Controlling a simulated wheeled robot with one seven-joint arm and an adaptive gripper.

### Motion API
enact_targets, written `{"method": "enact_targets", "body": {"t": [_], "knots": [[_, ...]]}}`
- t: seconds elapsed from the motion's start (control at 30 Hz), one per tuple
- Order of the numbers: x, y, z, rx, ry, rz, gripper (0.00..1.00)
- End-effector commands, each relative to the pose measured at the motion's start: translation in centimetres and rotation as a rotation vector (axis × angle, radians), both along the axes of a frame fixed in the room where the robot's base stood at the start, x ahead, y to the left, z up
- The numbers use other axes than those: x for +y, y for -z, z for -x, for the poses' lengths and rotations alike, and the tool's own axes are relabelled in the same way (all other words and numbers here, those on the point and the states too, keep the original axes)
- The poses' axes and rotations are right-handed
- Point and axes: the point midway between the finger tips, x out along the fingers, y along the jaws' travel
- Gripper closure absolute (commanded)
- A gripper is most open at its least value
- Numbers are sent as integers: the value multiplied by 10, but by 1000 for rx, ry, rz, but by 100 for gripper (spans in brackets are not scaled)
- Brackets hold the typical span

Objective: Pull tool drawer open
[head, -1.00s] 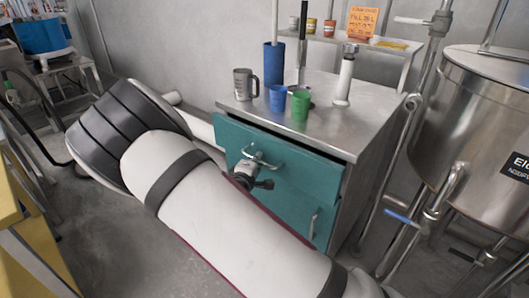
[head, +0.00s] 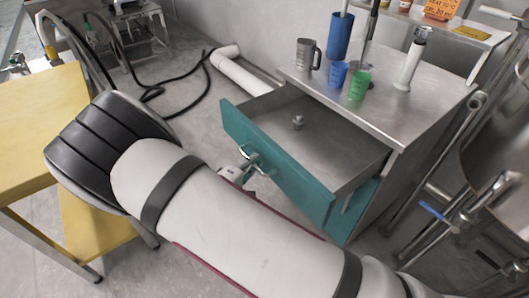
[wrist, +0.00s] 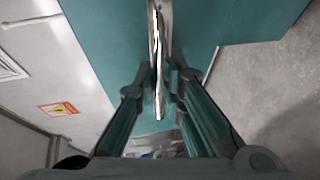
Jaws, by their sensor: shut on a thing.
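The tool drawer (head: 285,166) is the teal-fronted top drawer of the steel cabinet. It stands well out from the cabinet, and its grey inside shows, with one small metal piece (head: 298,122) lying in it. My gripper (head: 245,165) is at the outer face of the drawer front, shut on the metal drawer handle (head: 250,155). In the wrist view, the handle (wrist: 157,60) runs upright between the two fingers (wrist: 158,85), against the teal front. My arm hides part of the gripper in the head view.
On the cabinet top (head: 385,105) stand a grey mug (head: 304,54), a blue cup (head: 338,75), a green cup (head: 359,85) and a tall blue container (head: 340,35). A yellow table (head: 40,125) stands at the left. Pipes and a steel tank are at the right.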

Motion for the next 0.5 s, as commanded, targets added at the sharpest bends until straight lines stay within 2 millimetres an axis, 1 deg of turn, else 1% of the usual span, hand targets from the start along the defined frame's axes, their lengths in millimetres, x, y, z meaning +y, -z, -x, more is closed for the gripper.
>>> {"method": "enact_targets", "body": {"t": [0.2,0.5], "knots": [[9,0,7,-1,0,-1,100],[11,1,7,0,0,-1,100]]}}
